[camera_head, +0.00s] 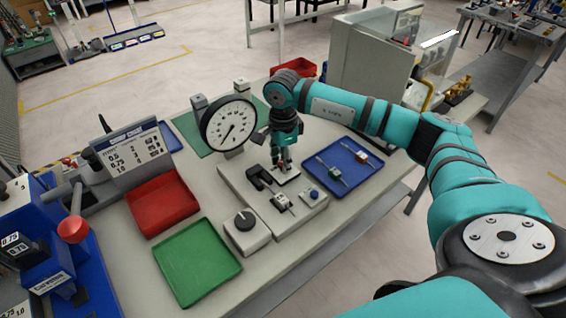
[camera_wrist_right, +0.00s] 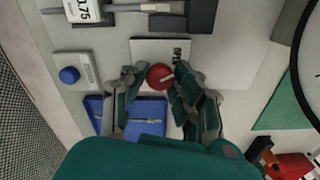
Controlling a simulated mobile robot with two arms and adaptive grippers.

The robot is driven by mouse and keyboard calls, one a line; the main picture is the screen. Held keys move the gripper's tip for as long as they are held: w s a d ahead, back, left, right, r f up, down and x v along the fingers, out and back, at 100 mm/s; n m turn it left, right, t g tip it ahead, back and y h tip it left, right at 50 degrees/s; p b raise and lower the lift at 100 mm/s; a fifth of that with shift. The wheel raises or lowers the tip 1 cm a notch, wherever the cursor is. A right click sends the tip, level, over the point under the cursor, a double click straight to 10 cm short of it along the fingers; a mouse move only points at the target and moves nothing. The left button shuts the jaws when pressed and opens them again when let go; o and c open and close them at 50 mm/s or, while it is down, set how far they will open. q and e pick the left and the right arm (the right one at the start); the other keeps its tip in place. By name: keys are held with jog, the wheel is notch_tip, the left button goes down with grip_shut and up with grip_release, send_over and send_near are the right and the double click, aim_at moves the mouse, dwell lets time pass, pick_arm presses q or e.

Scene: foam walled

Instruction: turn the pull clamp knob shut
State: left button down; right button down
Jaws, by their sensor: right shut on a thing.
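My right gripper (camera_head: 283,168) points down over the back of the pale fixture plate (camera_head: 232,180), beside the dial gauge. I take this as the pull clamp knob. It stands on a small white plate (camera_wrist_right: 147,48). In the head view the fingers hide the knob. The line's exact angle is hard to read. My left gripper is in neither view.
The dial gauge (camera_head: 229,124) stands close left of my gripper. A black clamp (camera_head: 262,177) and a blue button (camera_head: 314,195) are on the fixture. A blue tray (camera_head: 356,178) lies right; red (camera_head: 158,226) and green (camera_head: 205,278) trays lie left. A black dial (camera_head: 244,220) is in front.

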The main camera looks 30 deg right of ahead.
jog(key=m+b, duration=0.1)
jog(key=m, duration=0.2)
jog(key=shift+m, duration=0.4)
jog(key=m+b, duration=0.1)
jog(key=m, duration=0.2)
jog(key=shift+m, duration=0.3)
jog(key=m+b, duration=0.1)
jog(key=m, duration=0.2)
jog(key=shift+m, duration=0.3)
jog(key=shift+w+r+m, duration=0.1)
jog(key=shift+m, duration=1.7)
jog(key=c, duration=1)
grip_release()
jog(key=shift+r, duration=0.1)
notch_tip(320, 180, up, 12)
jog(key=shift+f, duration=0.15)
